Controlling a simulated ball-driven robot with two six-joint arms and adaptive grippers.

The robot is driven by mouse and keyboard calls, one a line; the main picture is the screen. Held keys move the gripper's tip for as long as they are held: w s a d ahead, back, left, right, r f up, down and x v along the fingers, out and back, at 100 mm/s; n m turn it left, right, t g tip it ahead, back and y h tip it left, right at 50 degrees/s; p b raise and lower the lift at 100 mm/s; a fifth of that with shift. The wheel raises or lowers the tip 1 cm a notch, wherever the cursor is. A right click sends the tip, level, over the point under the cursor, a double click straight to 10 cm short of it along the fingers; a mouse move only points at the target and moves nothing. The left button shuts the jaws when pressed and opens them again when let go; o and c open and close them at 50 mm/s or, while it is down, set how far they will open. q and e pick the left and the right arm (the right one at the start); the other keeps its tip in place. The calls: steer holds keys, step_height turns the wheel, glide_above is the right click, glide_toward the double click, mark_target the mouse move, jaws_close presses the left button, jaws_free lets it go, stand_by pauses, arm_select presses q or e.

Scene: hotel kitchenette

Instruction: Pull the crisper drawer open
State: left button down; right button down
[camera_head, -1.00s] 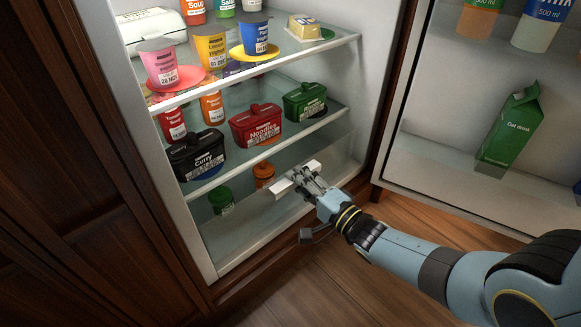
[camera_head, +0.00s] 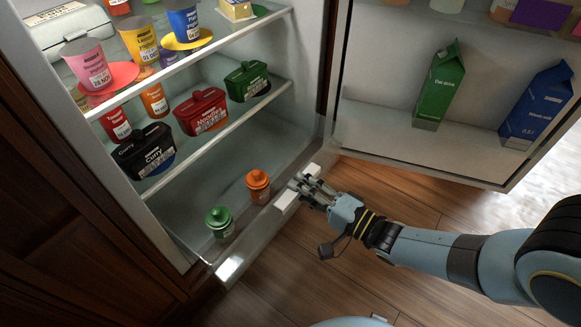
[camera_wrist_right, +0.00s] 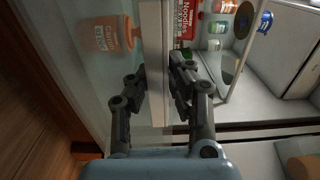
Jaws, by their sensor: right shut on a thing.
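The crisper drawer (camera_head: 238,258) is the clear, pale bin at the bottom of the fridge. It stands partly pulled out past the lowest shelf. Its white bar handle (camera_head: 287,204) is on the front; the handle also shows upright in the right wrist view (camera_wrist_right: 153,45). My right gripper (camera_head: 301,187) is shut on the handle, with one finger on each side of it in the wrist view (camera_wrist_right: 158,82). A green-lidded jar (camera_head: 219,223) and an orange jar (camera_head: 258,187) stand inside the drawer. My left gripper is not in view.
Shelves above hold a black curry tub (camera_head: 146,150), a red noodles tub (camera_head: 201,112), a green tub (camera_head: 247,81) and yoghurt cups. The open fridge door (camera_head: 385,150) at right holds a green carton (camera_head: 439,88) and a blue carton (camera_head: 538,104). The wooden floor in front is clear.

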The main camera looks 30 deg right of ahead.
steer(key=shift+s+d+f, duration=0.1)
steer(key=shift+s+f, duration=0.5)
steer(key=c, duration=1.6)
jaws_free()
steer(key=shift+o, duration=1.6)
steer(key=shift+w+r, duration=0.15)
steer(key=shift+w, duration=0.05)
steer(key=v, duration=1.2)
steer(key=shift+r, duration=0.2)
